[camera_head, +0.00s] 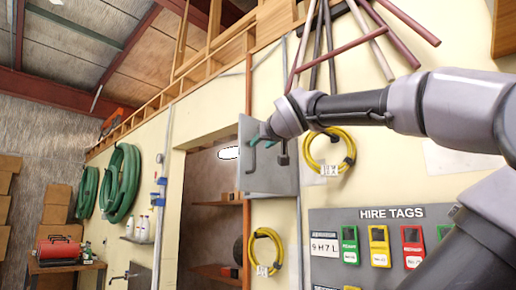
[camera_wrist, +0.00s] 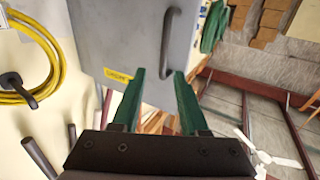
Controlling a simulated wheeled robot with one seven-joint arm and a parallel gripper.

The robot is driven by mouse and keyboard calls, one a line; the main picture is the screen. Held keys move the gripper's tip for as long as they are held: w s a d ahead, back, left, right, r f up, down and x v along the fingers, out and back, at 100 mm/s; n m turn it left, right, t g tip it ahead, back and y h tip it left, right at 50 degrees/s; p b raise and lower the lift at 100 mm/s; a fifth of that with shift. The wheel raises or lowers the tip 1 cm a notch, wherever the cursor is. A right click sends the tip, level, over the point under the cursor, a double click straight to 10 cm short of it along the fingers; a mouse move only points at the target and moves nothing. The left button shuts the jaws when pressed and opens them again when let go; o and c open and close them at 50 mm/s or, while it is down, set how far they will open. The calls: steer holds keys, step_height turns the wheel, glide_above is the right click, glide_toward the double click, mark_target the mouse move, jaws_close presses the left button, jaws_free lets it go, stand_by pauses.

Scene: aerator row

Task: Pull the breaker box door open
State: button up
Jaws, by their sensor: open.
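The breaker box door (camera_head: 280,178) is a flat grey panel on the cream wall, right of a recess. It fills the top middle of the wrist view (camera_wrist: 110,40), with a yellow label near its lower edge. Its dark bar handle (camera_head: 252,158) stands out from the panel and also shows in the wrist view (camera_wrist: 169,42). My gripper (camera_head: 259,135) is open, its green fingers pointing at the door. In the wrist view (camera_wrist: 159,75), the handle's lower end lies between or just beyond the fingertips; contact cannot be told. I cannot tell whether the door is ajar.
A coiled yellow cable (camera_head: 330,150) hangs right of the box, another (camera_head: 265,250) below it. A hire tags board (camera_head: 325,222) is at lower right. Shelves (camera_head: 218,203) sit in the recess. Green hoses (camera_head: 122,185) hang at left.

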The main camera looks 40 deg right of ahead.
steer(key=shift+v, duration=2.75)
